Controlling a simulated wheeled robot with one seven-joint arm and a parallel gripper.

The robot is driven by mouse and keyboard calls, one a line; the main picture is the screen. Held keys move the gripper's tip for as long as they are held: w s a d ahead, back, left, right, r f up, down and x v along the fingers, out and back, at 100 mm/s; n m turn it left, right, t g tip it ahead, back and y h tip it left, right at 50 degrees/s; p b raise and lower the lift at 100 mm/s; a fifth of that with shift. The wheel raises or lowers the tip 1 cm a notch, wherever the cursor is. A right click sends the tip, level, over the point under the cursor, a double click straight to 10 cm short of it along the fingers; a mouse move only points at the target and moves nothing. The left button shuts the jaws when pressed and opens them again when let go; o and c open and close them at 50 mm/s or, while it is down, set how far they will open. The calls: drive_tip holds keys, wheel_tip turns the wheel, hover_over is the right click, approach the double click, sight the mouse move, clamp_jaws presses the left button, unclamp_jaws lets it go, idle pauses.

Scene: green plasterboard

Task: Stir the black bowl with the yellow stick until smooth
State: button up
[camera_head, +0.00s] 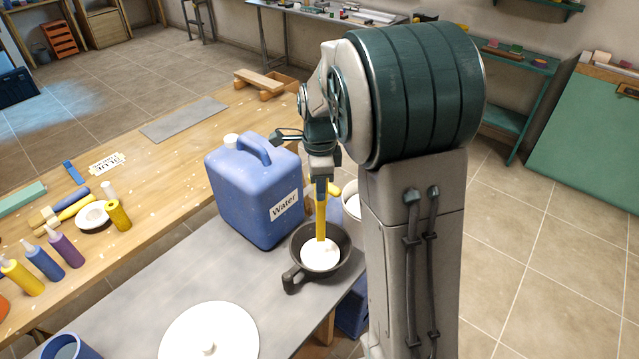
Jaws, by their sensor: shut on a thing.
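The black bowl (294,277) stands on the grey table near its right edge, with a handle at its lower left. White material (312,262) fills its bottom. The yellow stick (320,218) stands upright, its lower end in the white material. My gripper (321,183) is above the bowl, shut on the upper part of the stick. The exact finger contact is small and partly hidden.
A blue water jug (240,200) stands close to the left of the bowl. A white container (352,203), partly hidden by my arm, is behind it. A round white lid (200,335) lies at the front.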

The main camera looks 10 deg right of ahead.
drive_tip(key=shift+r+p, duration=1.65)
drive_tip(key=shift+r, duration=0.9)
